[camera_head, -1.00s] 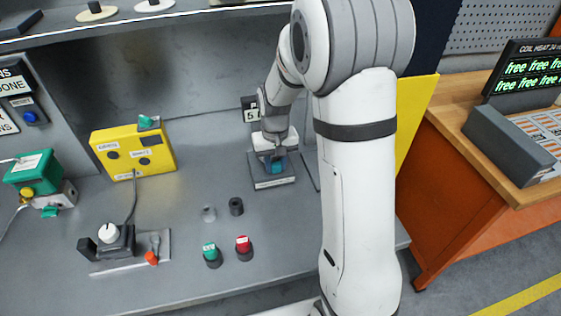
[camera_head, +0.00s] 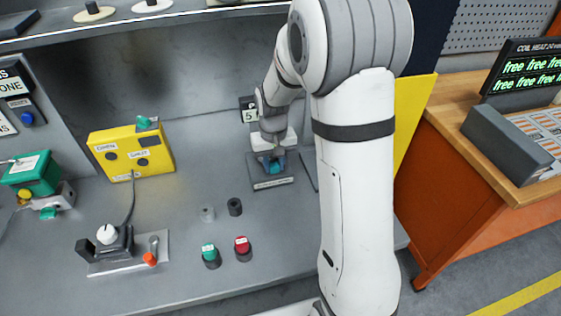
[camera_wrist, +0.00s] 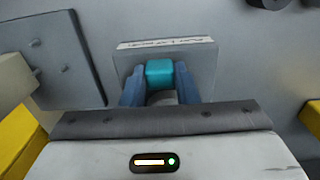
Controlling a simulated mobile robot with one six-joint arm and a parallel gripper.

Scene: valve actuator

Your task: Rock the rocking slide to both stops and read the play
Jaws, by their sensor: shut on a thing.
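The rocking slide's teal block (camera_wrist: 160,73) sits on a grey plate (camera_wrist: 196,68) with a white label strip, at the back of the bench. In the head view the teal block (camera_head: 276,167) and the labelled base plate (camera_head: 284,182) show just below my gripper (camera_head: 270,164). In the wrist view my gripper (camera_wrist: 160,88) has its two blue-grey fingers on either side of the teal block, shut on it. A small sign reading 5 (camera_head: 249,115) stands behind, partly covered by my arm. I cannot read the play from these frames.
A yellow box (camera_head: 131,155) stands to the left. A lever device (camera_head: 118,248), green (camera_head: 209,253) and red (camera_head: 243,247) buttons and two small cylinders (camera_head: 235,207) are nearer the front. A green-topped unit (camera_head: 35,175) is at far left. The front right bench is clear.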

